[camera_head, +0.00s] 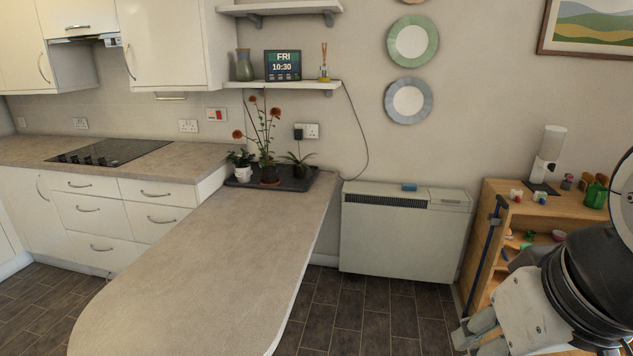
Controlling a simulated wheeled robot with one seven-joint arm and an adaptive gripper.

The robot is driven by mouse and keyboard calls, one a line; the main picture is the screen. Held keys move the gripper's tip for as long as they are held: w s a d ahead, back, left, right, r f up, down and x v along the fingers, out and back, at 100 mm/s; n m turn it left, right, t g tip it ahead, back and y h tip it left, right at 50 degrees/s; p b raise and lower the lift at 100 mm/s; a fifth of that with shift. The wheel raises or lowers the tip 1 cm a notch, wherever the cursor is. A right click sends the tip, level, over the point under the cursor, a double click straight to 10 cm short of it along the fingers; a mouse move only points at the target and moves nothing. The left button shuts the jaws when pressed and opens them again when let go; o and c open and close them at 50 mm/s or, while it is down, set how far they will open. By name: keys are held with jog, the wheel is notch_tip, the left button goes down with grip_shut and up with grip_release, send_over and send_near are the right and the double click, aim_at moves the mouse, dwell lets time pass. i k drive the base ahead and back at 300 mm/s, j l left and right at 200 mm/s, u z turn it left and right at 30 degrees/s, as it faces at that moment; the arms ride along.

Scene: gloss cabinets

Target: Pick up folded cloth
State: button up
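A small blue item (408,187) lies flat on top of the white heater (405,232) by the back wall. It may be the folded cloth, but it is too small to be sure. No other thing in view looks clearly like a folded cloth. Part of my arm shows at the lower right edge, and its pale end, which seems to be my gripper (478,334), is low in front of the wooden shelf unit. It is well apart from the blue item. The picture does not show whether it is open or shut.
A long, bare counter (215,265) fills the middle, with a dark plant tray (290,180) at its far end. The wooden shelf unit (505,208) at right holds bottles, cups and a white dispenser (549,150). Dark floor tiles (365,315) are clear between counter and unit.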

aim_at(406, 187)
jog(key=i, duration=1.95)
jog(key=i+z, duration=0.25)
jog(key=i, duration=0.2)
jog(key=i+j+z, duration=0.25)
jog(key=i, duration=0.2)
jog(key=i+j+z, duration=0.3)
jog(key=i, duration=0.15)
jog(key=i+j+z, duration=0.25)
jog(key=i, duration=0.2)
